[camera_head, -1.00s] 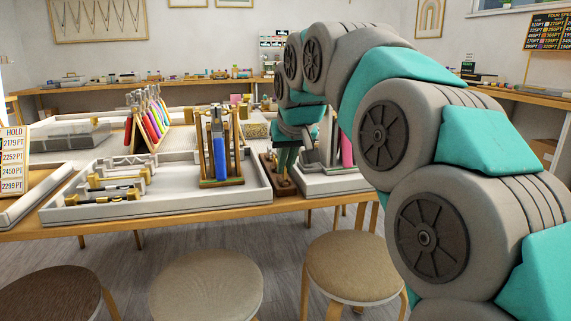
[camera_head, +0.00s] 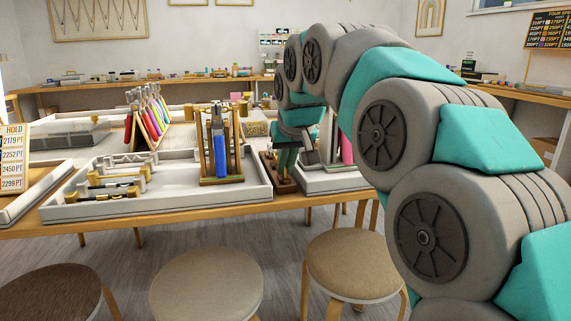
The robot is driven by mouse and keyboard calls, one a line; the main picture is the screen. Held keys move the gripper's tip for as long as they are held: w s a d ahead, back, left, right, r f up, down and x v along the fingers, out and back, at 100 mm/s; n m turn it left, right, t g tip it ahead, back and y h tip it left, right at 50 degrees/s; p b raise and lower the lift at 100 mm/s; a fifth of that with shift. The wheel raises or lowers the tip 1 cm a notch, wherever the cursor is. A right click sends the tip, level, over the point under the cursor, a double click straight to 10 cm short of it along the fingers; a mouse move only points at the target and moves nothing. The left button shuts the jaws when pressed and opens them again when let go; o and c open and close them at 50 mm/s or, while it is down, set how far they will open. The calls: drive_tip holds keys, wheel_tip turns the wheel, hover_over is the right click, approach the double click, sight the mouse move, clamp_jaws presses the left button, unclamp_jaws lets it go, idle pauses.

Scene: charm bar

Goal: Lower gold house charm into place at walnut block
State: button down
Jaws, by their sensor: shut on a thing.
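The walnut block (camera_head: 284,187) stands on the table between two white trays, its top partly hidden by my gripper. My gripper (camera_head: 285,166) points down over the block, with its teal fingers close to the block's top. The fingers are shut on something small. The gold house charm cannot be made out; the fingers hide it or it is too small to see. I cannot tell whether it touches the block.
A white tray (camera_head: 258,192) left of the block holds a wooden stand (camera_head: 222,180) with a blue-handled tool and several gold and silver tools. Another white tray (camera_head: 345,182) with a pink item lies right. Several round stools (camera_head: 207,284) stand in front of the table.

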idle(0.3)
drive_tip(key=c, duration=0.9)
unclamp_jaws()
drive_tip(key=p+v, duration=0.1)
drive_tip(key=v, duration=0.5)
drive_tip(key=shift+p, duration=0.35)
drive_tip(key=v, duration=0.7)
drive_tip(key=shift+s+d+r, duration=0.1)
drive_tip(key=shift+s+r, duration=0.15)
drive_tip(key=shift+r, duration=0.1)
